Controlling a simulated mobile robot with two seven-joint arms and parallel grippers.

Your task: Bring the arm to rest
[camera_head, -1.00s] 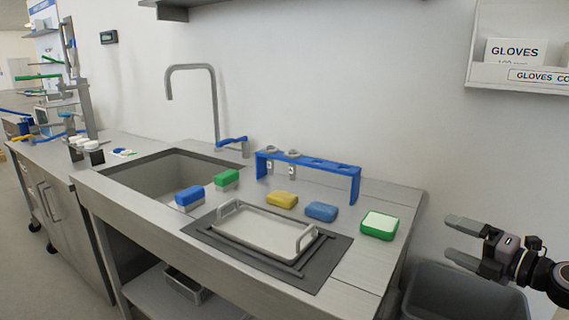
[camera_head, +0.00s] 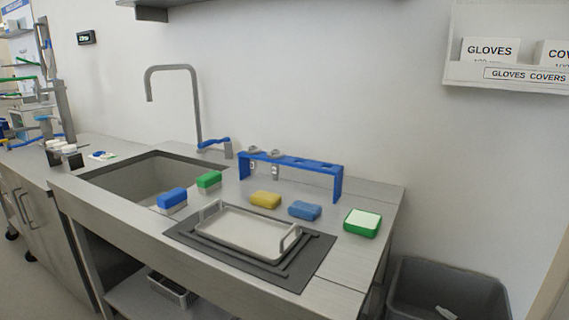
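Neither of my grippers shows in the head view now. No part of either arm is visible, so I cannot see what they hold or where they are. The view is of a steel counter (camera_head: 335,297) with a sink (camera_head: 128,180) and a grey tap (camera_head: 196,105).
A metal tray (camera_head: 245,228) with two handles sits on a dark mat (camera_head: 310,268). Behind it lie a yellow sponge (camera_head: 265,199), a blue sponge (camera_head: 304,210) and a green-and-white block (camera_head: 362,222). A blue rack (camera_head: 300,163) stands behind. A grey bin (camera_head: 410,285) stands right of the counter.

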